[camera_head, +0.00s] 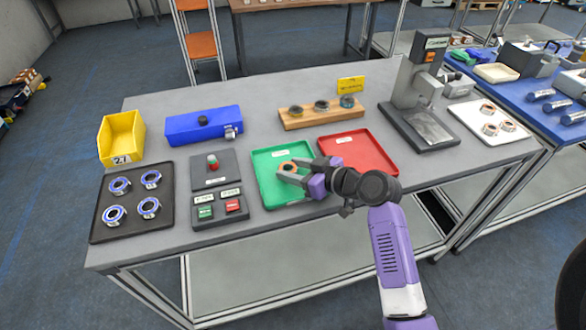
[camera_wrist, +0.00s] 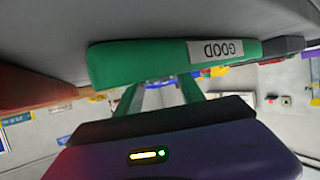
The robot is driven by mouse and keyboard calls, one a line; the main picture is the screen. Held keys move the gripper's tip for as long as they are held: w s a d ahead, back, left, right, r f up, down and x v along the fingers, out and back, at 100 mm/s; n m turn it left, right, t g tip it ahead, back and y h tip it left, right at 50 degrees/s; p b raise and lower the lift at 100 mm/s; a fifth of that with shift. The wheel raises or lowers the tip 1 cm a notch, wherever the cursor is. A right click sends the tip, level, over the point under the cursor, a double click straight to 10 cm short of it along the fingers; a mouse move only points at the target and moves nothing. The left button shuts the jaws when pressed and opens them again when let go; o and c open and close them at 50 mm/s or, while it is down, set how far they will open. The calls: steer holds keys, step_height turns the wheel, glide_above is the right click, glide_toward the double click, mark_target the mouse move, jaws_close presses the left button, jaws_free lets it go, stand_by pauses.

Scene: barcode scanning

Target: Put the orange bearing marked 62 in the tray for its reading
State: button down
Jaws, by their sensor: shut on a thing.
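My gripper (camera_head: 289,172) is shut on an orange bearing (camera_head: 288,165), seen in the head view as a small orange ring between the fingertips. They are over the green tray (camera_head: 268,194); I cannot tell whether the bearing touches its floor. The marking on the bearing is not legible. The red tray (camera_head: 372,166) lies to the right of the green one. In the wrist view the green tray (camera_wrist: 140,62) shows a label reading GOOD upside down, and the fingers (camera_wrist: 160,95) reach toward it; the bearing is hidden there.
A white tray (camera_head: 463,112) with several orange-toned rings is at right, beside a grey measuring stand (camera_head: 412,82). A black tray (camera_head: 130,190) of blue rings and a button panel (camera_head: 216,207) are at left. A wooden rack (camera_head: 300,121) stands behind the trays.

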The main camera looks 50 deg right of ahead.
steer(key=shift+f, duration=0.15)
steer(key=c, duration=0.7)
jaws_free()
steer(key=shift+r, duration=0.25)
steer(key=b+v, duration=0.1)
steer(key=v, duration=1.1)
steer(key=shift+s+f+b, duration=0.1)
steer(key=shift+f+b, duration=0.05)
steer(key=shift+b, duration=0.15)
